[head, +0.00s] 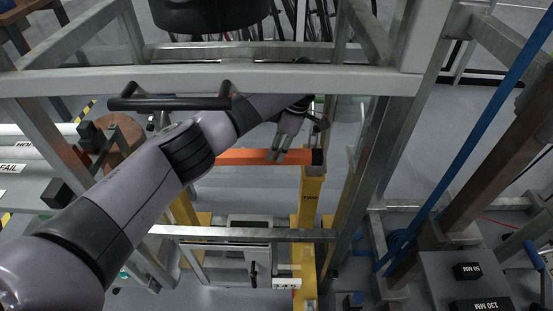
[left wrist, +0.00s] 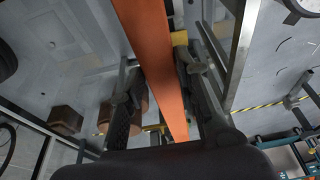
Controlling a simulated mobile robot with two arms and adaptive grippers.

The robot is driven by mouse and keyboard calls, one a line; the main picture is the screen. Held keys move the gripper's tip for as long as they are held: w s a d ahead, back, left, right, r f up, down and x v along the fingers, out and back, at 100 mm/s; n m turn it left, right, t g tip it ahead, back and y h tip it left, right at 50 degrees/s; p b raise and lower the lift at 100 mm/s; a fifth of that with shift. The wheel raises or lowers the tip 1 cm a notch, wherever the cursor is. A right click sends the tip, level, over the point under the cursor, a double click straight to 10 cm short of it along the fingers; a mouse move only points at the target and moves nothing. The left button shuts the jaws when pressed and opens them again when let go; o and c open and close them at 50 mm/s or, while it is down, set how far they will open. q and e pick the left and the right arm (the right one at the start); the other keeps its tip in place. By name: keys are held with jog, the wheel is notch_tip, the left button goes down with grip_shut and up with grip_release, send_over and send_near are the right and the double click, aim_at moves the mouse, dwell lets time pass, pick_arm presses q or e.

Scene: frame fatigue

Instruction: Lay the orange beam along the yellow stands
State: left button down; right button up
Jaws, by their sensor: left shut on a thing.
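The orange beam (head: 240,157) lies roughly level across the head view, with a dark right end. My left arm hides part of its length. My left gripper (head: 277,156) is shut on the beam near its right part; in the left wrist view the beam (left wrist: 158,65) runs between the two fingers (left wrist: 165,105). One yellow stand (head: 309,205) rises under the beam's right end; I cannot tell whether they touch. A second yellow stand (head: 187,218) is partly hidden behind my arm. My right gripper is not in view.
A grey metal frame surrounds the work, with a thick crossbar (head: 300,82) and a black handle (head: 170,103) in front. A lower rail (head: 240,233) crosses the stands. A blue strap (head: 480,130) and a block marked 130 MM (head: 480,305) are at the right.

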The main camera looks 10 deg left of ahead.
pick_arm(q)
jog(key=shift+w, duration=0.55)
jog(key=f+b, duration=0.1)
jog(key=w+f+b, duration=0.1)
jog(key=f, duration=0.1)
jog(key=shift+a+f, duration=0.15)
jog(key=shift+a, duration=0.05)
jog(key=c, duration=1.6)
grip_release()
jog(key=shift+f, duration=0.15)
jog(key=o, duration=0.4)
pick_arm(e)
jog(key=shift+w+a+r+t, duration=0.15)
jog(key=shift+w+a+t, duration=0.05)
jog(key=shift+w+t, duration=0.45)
